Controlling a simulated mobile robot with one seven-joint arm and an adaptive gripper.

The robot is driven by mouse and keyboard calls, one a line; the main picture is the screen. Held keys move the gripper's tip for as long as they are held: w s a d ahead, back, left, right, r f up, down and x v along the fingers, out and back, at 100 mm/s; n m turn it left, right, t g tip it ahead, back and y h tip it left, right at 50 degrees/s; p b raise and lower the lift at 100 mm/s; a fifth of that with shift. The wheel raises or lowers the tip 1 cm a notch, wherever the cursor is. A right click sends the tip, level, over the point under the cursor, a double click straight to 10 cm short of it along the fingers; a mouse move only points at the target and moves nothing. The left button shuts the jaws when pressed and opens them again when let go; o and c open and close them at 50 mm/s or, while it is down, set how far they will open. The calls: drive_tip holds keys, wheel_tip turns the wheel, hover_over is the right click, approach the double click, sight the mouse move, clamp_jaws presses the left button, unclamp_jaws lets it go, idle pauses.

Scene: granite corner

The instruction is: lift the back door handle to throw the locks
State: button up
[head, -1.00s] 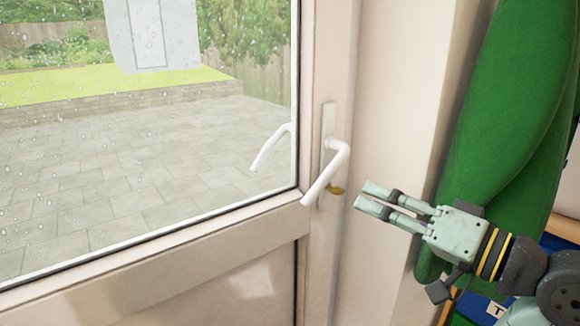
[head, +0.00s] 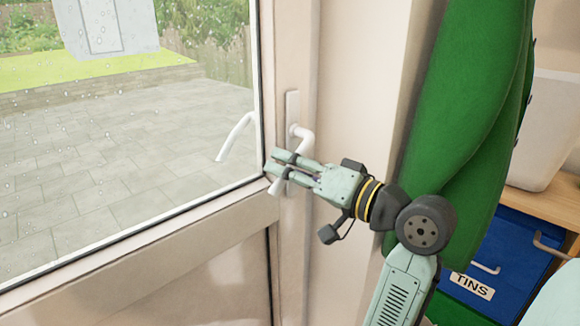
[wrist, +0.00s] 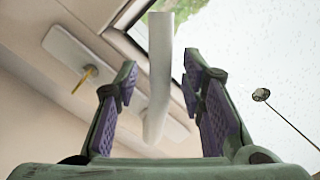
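The white door handle (head: 303,138) sits on a pale backplate (head: 292,105) on the door's edge frame. Its lever slopes down to the left, and its lower part is partly hidden by my gripper (head: 275,162). In the wrist view, the handle (wrist: 160,70) runs between the two purple-padded fingers of my gripper (wrist: 160,85). The fingers are open, with a visible gap on each side of the lever. A brass key (wrist: 86,77) sticks out of the backplate in the wrist view; it is hidden in the head view.
A second white lever (head: 235,138) shows through the wet glass. A blue drawer unit (head: 510,250) labelled TINS and a pale bin (head: 545,130) stand farther right.

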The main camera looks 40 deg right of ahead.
drive_tip(key=shift+c, duration=0.4)
clamp_jaws()
idle(0.5)
